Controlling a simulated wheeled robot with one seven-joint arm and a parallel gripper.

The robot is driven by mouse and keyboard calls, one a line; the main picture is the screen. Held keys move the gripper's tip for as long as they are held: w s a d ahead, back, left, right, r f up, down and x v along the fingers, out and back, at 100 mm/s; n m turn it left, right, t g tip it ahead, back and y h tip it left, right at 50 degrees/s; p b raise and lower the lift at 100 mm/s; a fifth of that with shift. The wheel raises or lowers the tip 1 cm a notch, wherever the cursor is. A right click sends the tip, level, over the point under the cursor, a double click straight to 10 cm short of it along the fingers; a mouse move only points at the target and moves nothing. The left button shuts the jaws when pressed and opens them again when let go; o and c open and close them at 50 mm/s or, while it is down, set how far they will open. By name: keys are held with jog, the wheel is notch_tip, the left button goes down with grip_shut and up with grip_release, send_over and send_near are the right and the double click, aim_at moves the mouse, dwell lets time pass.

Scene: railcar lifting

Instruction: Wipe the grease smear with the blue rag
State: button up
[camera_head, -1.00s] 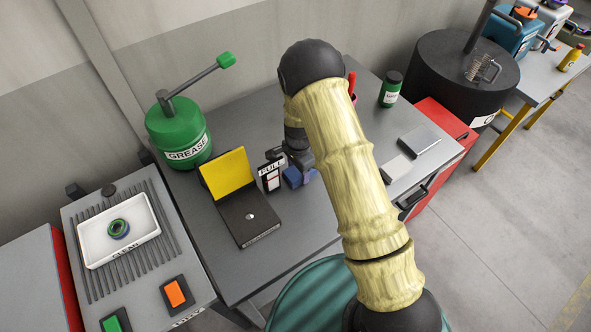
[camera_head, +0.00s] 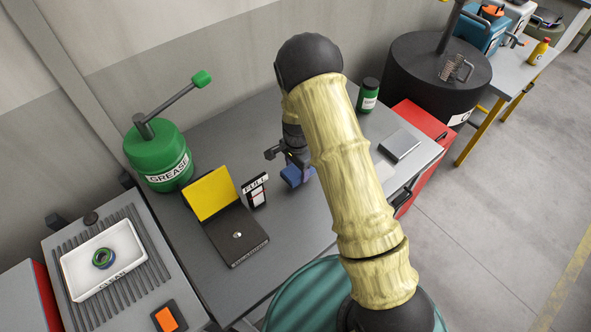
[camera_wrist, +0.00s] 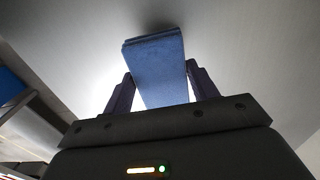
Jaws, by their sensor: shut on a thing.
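My gripper (camera_wrist: 155,88) is shut on the blue rag (camera_wrist: 157,62), which sits between its two fingers in the wrist view. In the head view the blue rag (camera_head: 296,175) shows low over the grey worktop (camera_head: 200,262), just left of my arm. I cannot tell whether it touches the surface. My arm hides part of the gripper and the worktop behind it. No grease smear can be made out in either view.
A green jar (camera_head: 368,95) and a grey block (camera_head: 399,146) lie right of my arm.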

jog(key=shift+w+a+r+p, duration=0.15)
jog(key=shift+r+p, duration=0.35)
jog(key=shift+r, duration=0.45)
jog(key=shift+r+p, duration=0.95)
jog(key=shift+r, duration=0.5)
